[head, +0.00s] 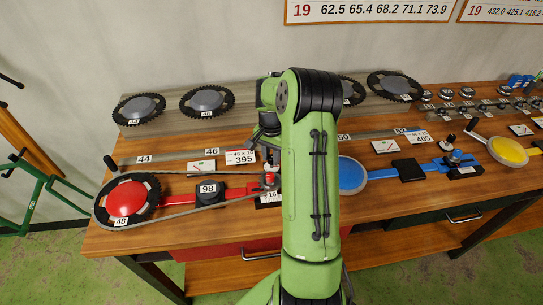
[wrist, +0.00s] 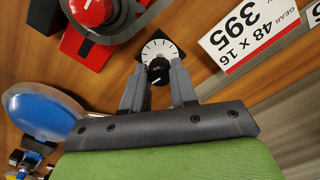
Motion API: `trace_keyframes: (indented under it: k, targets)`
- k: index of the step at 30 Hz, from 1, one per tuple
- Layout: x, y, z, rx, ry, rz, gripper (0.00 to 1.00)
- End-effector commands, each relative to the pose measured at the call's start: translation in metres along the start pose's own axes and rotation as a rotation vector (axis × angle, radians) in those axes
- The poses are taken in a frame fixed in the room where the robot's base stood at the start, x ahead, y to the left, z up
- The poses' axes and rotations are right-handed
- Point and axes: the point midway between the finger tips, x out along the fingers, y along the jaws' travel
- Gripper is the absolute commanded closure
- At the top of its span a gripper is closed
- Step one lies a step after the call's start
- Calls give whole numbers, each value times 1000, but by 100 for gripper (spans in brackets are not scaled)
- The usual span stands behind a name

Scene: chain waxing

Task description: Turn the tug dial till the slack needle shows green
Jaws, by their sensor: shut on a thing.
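The tug dial (wrist: 157,47) has a white face with black tick marks and a black knob (wrist: 158,72) with a white mark. In the wrist view the knob sits between the two fingers of my gripper (wrist: 158,84), which is shut on it. In the head view my gripper (head: 268,152) is low over the red stand's right end, and my arm partly hides that area. A small white gauge (head: 201,167), likely the slack gauge, stands behind the red stand. Its needle and colours are too small to read.
A chain (head: 190,213) loops around the red-hubbed chainring (head: 127,199) toward the small sprocket marked 16. A blue disc (head: 352,175) is to the right. Several spare chainrings (head: 207,101) rest on the back shelf.

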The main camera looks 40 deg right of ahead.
Motion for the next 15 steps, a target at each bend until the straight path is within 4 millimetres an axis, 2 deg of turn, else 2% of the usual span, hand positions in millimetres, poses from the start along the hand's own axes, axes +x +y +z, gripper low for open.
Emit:
trace_keyframes:
  k: [6,15]
  targets:
    - [0,-1,0,160,2,-2,100]
    - [0,-1,0,307,1,-1,100]
